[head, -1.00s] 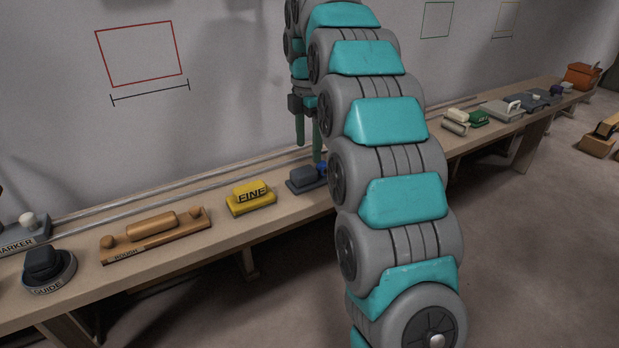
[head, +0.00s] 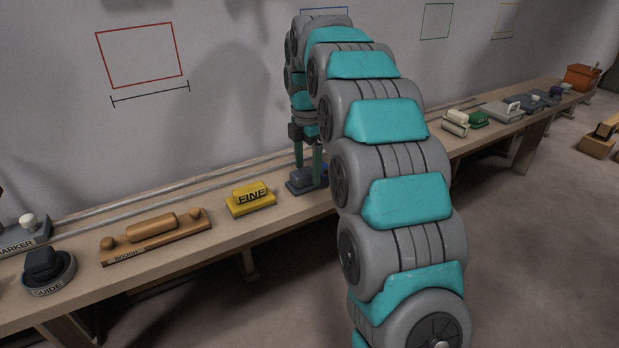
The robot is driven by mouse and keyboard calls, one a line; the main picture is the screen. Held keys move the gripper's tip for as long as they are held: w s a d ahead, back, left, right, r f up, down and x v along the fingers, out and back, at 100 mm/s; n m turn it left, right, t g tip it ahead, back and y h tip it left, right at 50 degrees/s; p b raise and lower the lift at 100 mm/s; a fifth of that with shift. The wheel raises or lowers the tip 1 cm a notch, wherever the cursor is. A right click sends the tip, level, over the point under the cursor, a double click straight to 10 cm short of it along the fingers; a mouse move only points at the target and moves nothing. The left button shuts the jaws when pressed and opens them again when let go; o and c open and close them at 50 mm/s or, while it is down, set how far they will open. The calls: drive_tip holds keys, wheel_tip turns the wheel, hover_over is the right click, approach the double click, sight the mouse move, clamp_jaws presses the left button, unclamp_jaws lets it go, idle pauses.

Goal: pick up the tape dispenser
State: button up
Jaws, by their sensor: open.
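A small dark grey-blue item with a bright blue part at its right end, which looks like the tape dispenser (head: 299,186), sits on the long bench. I cannot read a label on it. My gripper (head: 308,174) points down over it, open, with its two teal fingers apart. The fingertips are down at the item's height in the picture, one at its back and one in front of its right part. I cannot tell whether they touch it. My arm hides what lies just to the right.
On the bench (head: 280,222) to the left are a yellow block marked FINE (head: 251,199), a wooden ROUGH block (head: 155,238), a round GUIDE item (head: 48,272) and a MARKER item (head: 24,235). Farther right are a green item (head: 478,119), grey tools and an orange box (head: 582,77).

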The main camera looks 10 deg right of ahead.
drive_tip(key=shift+f, duration=0.8)
drive_tip(key=shift+c, duration=0.4)
clamp_jaws()
